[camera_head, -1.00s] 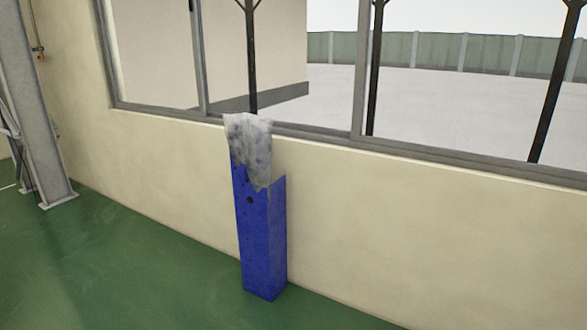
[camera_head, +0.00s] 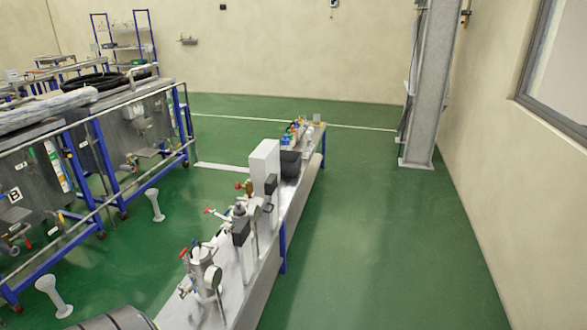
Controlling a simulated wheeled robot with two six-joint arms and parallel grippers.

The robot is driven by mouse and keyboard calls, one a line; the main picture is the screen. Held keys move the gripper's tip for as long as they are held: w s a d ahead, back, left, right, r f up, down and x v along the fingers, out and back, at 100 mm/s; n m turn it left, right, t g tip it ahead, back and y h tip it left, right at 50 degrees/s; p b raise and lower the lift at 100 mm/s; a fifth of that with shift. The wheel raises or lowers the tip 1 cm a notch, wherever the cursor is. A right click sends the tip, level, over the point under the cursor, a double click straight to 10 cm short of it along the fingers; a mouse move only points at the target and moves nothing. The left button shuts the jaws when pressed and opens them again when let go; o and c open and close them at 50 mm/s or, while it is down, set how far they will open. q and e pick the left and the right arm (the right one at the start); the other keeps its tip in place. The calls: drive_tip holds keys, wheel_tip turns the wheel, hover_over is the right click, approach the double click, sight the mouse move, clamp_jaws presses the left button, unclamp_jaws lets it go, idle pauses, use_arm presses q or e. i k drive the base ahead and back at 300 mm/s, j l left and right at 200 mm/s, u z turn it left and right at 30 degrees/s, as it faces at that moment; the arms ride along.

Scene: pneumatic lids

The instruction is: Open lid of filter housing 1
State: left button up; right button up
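No label reading filter housing 1 can be made out. Small upright metal housings with red-handled valves stand on a long narrow bench (camera_head: 232,262) in the middle of the view. The nearest metal housing (camera_head: 204,275) is at the bench's near part, and a second grey unit (camera_head: 243,222) stands just beyond it. Whether either has a lid, and whether it is shut, is too small to tell. Neither of my grippers is in view.
A tall white box (camera_head: 265,165) and a black box (camera_head: 290,163) stand farther along the bench. Blue-framed tank racks (camera_head: 93,152) line the left. A grey steel column (camera_head: 427,95) stands by the right wall. The green floor (camera_head: 375,240) right of the bench is clear.

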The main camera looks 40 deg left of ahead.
sight(262, 203)
drive_tip(key=i+j+u, duration=0.1)
drive_tip(key=i+u, duration=0.7)
drive_tip(key=i+l+u, duration=0.2)
drive_tip(key=i+u, duration=0.25)
drive_tip(key=i+l+u, duration=0.6)
drive_tip(key=i+u, duration=0.25)
drive_tip(key=i+l+u, duration=0.15)
drive_tip(key=l+u, duration=0.3)
drive_tip(key=i+l+u, duration=0.25)
drive_tip(key=u, duration=0.25)
drive_tip(key=i+l+u, duration=0.15)
drive_tip(key=l+u, duration=0.3)
